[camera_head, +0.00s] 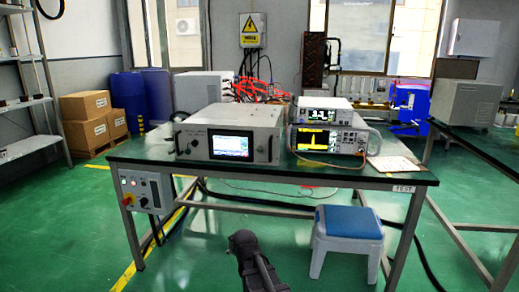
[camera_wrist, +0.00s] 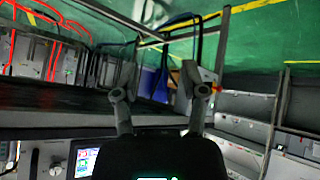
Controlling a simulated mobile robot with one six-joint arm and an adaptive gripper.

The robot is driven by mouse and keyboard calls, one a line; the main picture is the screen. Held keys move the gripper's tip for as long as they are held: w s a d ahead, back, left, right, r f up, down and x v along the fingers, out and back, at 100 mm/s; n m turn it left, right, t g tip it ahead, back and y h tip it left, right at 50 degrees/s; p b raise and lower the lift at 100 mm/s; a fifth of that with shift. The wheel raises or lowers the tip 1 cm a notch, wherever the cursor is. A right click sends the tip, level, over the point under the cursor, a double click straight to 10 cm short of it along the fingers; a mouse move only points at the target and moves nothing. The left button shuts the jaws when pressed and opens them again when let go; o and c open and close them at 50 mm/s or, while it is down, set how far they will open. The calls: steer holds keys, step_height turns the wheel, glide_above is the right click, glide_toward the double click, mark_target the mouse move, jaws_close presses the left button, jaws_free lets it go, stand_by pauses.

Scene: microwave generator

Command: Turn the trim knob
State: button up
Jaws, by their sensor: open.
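The microwave generator (camera_head: 230,118) is a light grey box with a lit screen (camera_head: 231,146), standing on the dark table. A small round knob (camera_head: 194,144) shows left of its screen; labels are too small to tell whether it is the trim knob. In the wrist view, part of a panel with a lit screen (camera_wrist: 86,161) and a dark-centred knob (camera_wrist: 57,161) shows at the lower left. My gripper (camera_wrist: 160,92) is open, its two fingers apart with nothing between them. The knob lies to the left of the fingers, not touching them. My dark arm shows low in the head view, before the table.
Stacked instruments (camera_head: 328,138) stand right of the generator on the table (camera_head: 300,178). A blue-topped stool (camera_head: 348,222) stands at the table's front right. A control box (camera_head: 143,191) hangs at the front left leg. Green floor is free at the lower left.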

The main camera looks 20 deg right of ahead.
steer(key=w+d+r+n+t+h+p, duration=0.2)
steer(key=w+d+r+t, duration=0.4)
steer(key=w+d+r, duration=0.4)
steer(key=n+t+h+p, duration=0.1)
steer(key=t+h, duration=0.2)
steer(key=t, duration=0.2)
glide_toward(260, 150)
step_height(260, 150, down, 2)
steer(key=s+a, duration=0.2)
steer(key=s, duration=0.1)
steer(key=shift+w+d+r+t+h, duration=0.1)
steer(key=shift+d+r+t+h, duration=0.05)
steer(key=shift+d+t+h, duration=0.2)
steer(key=shift+w+d, duration=0.1)
steer(key=p+x, duration=0.4)
steer(key=x, duration=0.9)
steer(key=shift+w, duration=0.3)
steer(key=shift+c, duration=0.2)
